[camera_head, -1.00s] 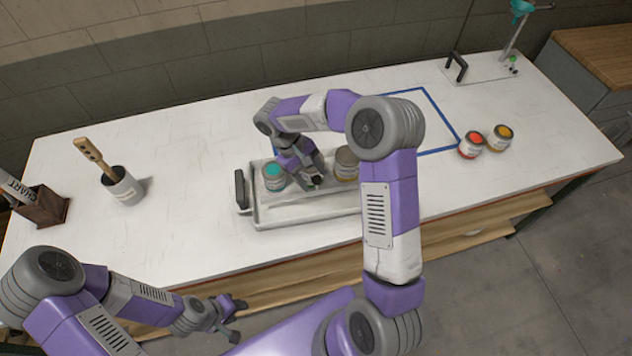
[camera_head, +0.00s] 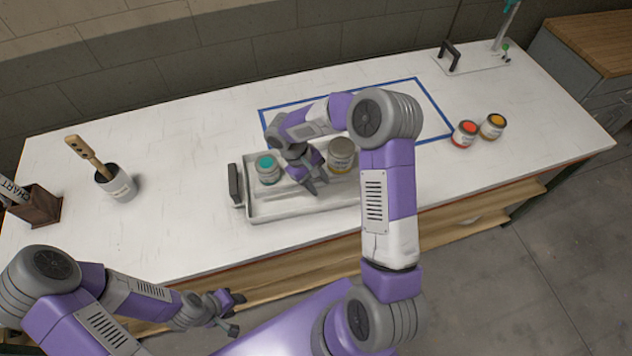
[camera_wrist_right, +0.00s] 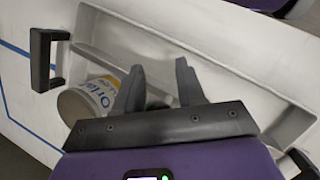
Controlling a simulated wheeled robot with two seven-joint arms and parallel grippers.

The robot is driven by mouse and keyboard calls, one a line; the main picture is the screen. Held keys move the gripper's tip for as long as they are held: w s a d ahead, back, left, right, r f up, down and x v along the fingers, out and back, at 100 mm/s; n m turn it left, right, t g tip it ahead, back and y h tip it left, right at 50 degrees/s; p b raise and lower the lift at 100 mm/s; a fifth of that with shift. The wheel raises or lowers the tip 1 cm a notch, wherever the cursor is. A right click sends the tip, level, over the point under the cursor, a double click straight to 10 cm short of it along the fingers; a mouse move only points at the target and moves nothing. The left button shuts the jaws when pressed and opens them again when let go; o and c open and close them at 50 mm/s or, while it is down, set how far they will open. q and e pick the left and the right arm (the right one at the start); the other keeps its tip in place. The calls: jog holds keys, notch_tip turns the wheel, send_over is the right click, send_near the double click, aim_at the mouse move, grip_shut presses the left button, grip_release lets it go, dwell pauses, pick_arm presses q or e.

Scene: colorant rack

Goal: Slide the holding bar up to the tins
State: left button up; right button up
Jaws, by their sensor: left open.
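The metal tray (camera_head: 254,215) lies on the white table. A tin with teal colorant (camera_head: 268,170) stands at its left, and a grey tin with a yellow label (camera_head: 341,156) stands right of it. The labelled tin also shows in the right wrist view (camera_wrist_right: 92,99). A pale strip, apparently the holding bar (camera_head: 282,193), runs lengthwise in front of the tins; part is hidden by my right gripper. My right gripper (camera_head: 312,190) points down into the tray between the tins. In the right wrist view its fingers (camera_wrist_right: 160,66) are apart with nothing seen gripped. My left gripper (camera_head: 236,314) is open, off the table's front edge.
Red (camera_head: 465,135) and yellow (camera_head: 493,126) colorant tins stand at the right. A brush pot (camera_head: 121,187) and a brown box (camera_head: 38,206) stand at the left. A blue outline (camera_head: 435,101) marks bare table behind the tray. The tray's dark left handle (camera_head: 234,183) stands up.

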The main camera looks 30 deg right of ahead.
jog(key=shift+a, duration=0.35)
grip_shut()
jog(key=shift+d, duration=0.1)
dwell(0.5)
jog(key=o, duration=0.6)
grip_release()
jog(key=v, duration=0.7)
jog(key=shift+w+r, duration=0.15)
jog(key=shift+r, duration=0.05)
jog(key=shift+c, duration=0.2)
